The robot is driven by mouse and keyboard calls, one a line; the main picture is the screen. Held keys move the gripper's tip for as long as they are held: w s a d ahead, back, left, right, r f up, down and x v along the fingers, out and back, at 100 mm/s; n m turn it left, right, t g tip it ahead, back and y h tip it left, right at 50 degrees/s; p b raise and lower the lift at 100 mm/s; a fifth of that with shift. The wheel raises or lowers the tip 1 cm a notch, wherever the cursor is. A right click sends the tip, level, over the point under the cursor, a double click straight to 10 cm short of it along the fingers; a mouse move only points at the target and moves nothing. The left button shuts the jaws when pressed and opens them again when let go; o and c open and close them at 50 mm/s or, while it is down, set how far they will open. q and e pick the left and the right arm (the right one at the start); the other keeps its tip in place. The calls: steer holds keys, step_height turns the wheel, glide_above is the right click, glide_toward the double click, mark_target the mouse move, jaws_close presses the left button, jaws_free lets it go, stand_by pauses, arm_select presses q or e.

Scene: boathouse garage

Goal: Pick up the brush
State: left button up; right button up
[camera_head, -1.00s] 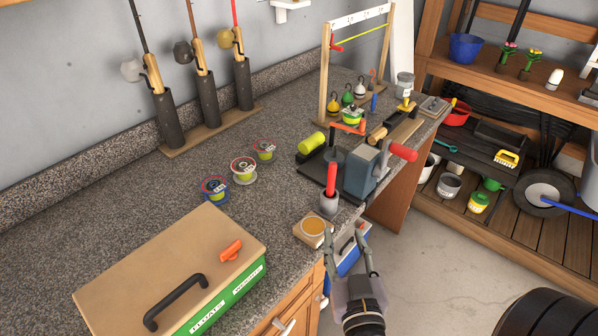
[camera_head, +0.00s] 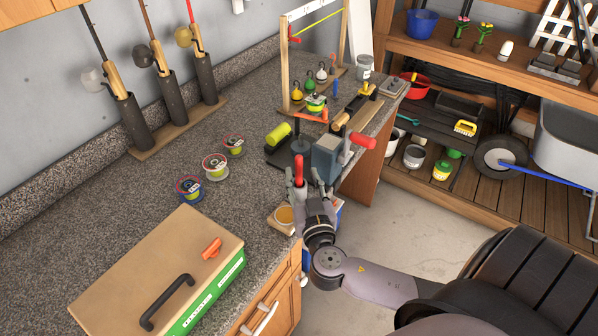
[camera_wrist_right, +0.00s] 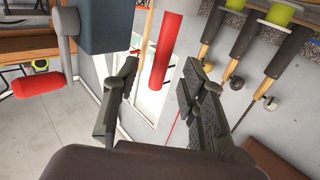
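The brush shows as an upright red handle (camera_head: 298,170) near the counter's front edge; its lower part is hidden behind my right gripper. My right gripper (camera_head: 308,186) is open, close to the handle on its near side. In the right wrist view, the red handle (camera_wrist_right: 166,50) appears between and beyond the open fingers (camera_wrist_right: 160,85), with no visible grip on it. Whether a finger touches it cannot be told. My left gripper is in neither view.
A blue-grey vise (camera_head: 325,157) with a red-ended handle stands close beside the red handle. A wooden-lidded green box (camera_head: 160,270) lies at front left. Three line spools (camera_head: 215,166) lie farther back.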

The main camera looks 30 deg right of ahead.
mark_target(300, 171)
steer(key=p+x, duration=0.2)
steer(key=x, duration=0.1)
steer(key=shift+w+d, duration=0.1)
steer(key=shift+w, duration=0.2)
steer(key=shift+w+d+f, duration=0.1)
steer(key=shift+w+d, duration=0.05)
steer(key=shift+w, duration=0.25)
steer(key=shift+s, duration=0.1)
steer(key=shift+c, duration=0.5)
jaws_close()
